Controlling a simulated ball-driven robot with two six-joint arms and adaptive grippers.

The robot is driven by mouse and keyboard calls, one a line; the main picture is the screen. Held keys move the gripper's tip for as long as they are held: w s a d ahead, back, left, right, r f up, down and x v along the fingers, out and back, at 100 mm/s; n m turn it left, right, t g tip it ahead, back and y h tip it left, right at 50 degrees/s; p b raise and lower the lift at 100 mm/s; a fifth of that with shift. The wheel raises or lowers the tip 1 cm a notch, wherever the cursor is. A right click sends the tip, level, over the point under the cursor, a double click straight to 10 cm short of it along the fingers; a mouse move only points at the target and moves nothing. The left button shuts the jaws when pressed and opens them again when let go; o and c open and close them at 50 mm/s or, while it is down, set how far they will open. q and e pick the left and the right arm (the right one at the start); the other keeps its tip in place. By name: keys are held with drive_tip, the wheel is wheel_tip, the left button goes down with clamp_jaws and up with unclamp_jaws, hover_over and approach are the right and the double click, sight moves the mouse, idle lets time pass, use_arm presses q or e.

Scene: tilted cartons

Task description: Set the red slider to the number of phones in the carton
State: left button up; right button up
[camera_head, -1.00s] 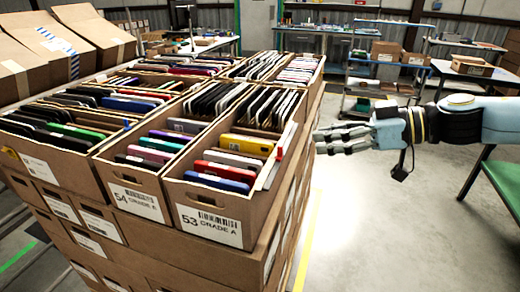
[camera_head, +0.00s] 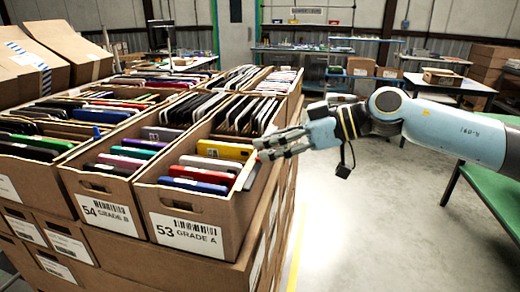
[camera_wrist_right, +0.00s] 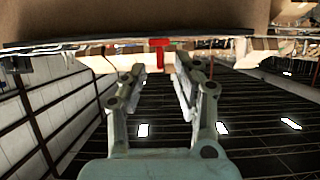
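The carton marked 53 GRADE A (camera_head: 215,212) stands open at the front of the stack in the head view. Phones lean in it: blue (camera_head: 193,186), red (camera_head: 202,174), white, yellow (camera_head: 224,151), then several dark ones behind. A white strip (camera_head: 248,178) runs along its right wall. In the wrist view the red slider (camera_wrist_right: 160,50) sits on a pale rail (camera_wrist_right: 110,62) along the carton edge. My right gripper (camera_head: 266,150) is at the carton's right wall; its fingers (camera_wrist_right: 160,85) are apart and empty, the slider just beyond their tips. My left gripper is out of view.
Carton 54 GRADE B (camera_head: 88,190) adjoins on the left, with more phone cartons behind. Clear concrete floor (camera_head: 370,230) lies to the right of the stack. A green table (camera_head: 495,195) stands at the right, and workbenches (camera_head: 300,57) line the back.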

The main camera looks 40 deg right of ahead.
drive_tip(key=shift+x, duration=1.3)
clamp_jaws()
